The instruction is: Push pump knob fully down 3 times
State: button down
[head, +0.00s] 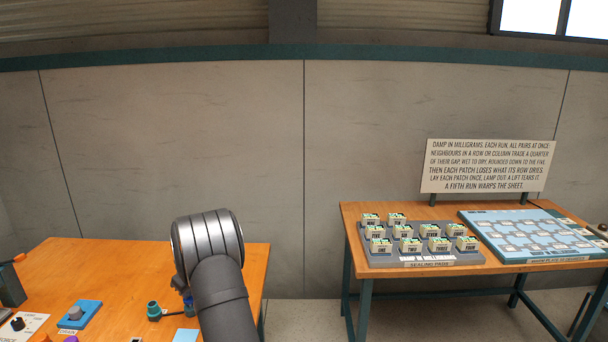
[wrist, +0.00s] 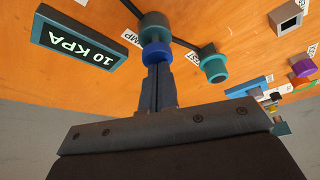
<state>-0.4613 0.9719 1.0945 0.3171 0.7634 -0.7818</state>
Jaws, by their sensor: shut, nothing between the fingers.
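In the wrist view the pump is a dark grey-green cylinder (wrist: 154,22) with a blue knob (wrist: 156,52) on it, beside a partly hidden label ending in "MP". My gripper (wrist: 158,70) is shut and empty, its fingertips right at the blue knob; I cannot tell whether they touch it or how far down the knob is. A display (wrist: 85,42) reads "10 KPA", upside down in this view. In the head view my arm covers most of the pump and the gripper.
A teal socket-like fitting (wrist: 213,66) stands near the pump with a dark hose; it also shows in the head view (head: 154,310). A blue block with a grey knob (head: 76,314) is at the left. A second table (head: 390,278) at the right bears labelled patches and a blue sheet.

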jog(key=shift+r, duration=1.75)
notch_tip(320, 180, up, 5)
jog(key=shift+f, duration=3)
jog(key=shift+f, duration=0.15)
jog(key=shift+f, duration=1.9)
jog(key=shift+r, duration=2.6)
